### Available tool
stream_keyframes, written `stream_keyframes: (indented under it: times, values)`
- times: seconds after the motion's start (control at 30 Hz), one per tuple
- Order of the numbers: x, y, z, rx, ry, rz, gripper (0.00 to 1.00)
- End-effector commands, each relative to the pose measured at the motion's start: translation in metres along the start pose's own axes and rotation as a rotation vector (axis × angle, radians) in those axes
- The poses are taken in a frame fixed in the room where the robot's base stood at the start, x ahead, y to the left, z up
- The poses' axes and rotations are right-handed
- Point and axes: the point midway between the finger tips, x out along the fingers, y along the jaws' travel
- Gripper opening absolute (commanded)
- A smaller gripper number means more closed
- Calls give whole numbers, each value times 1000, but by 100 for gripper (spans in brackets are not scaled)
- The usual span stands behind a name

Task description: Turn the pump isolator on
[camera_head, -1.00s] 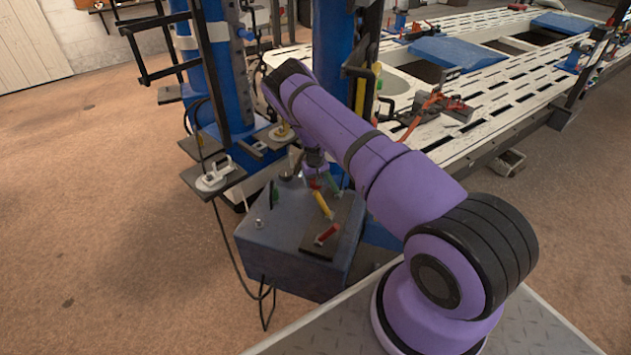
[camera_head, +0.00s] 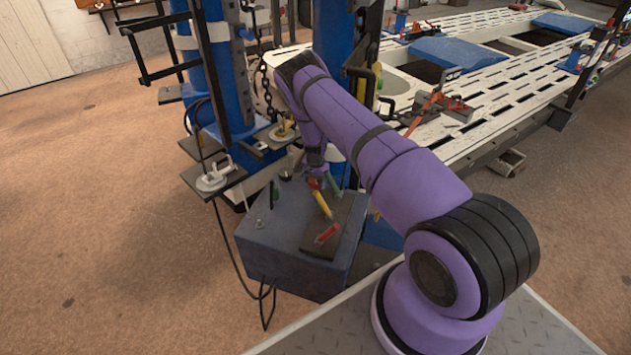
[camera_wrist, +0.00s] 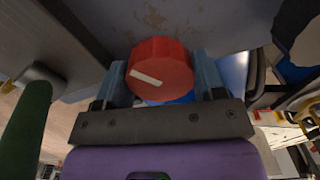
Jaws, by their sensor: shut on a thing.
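A round red knob (camera_wrist: 160,66) with a white pointer bar on its face fills the upper middle of the wrist view. The bar lies slanted, its left end higher than its right. My gripper (camera_wrist: 162,76) has its two blue fingers on either side of the knob, shut on it. In the head view my gripper (camera_head: 318,174) is low at the back of the dark blue box (camera_head: 285,235), below my purple arm. The knob cannot be told clearly there. Any on or off marking is not readable.
A green handle (camera_wrist: 25,130) stands close to the left of my gripper in the wrist view. On the box top lie a yellow-handled tool (camera_head: 322,204) and a red piece (camera_head: 327,234). Blue posts and a hanging chain stand close behind; the floor at left is clear.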

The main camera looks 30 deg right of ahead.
Motion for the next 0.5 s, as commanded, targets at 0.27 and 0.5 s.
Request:
stream_keyframes:
  times: [0.27, 0.5]
  values:
    - [0, -1, 0, 250, 0, -1, 39]
    - [0, -1, 0, 420, 1, 0, 39]
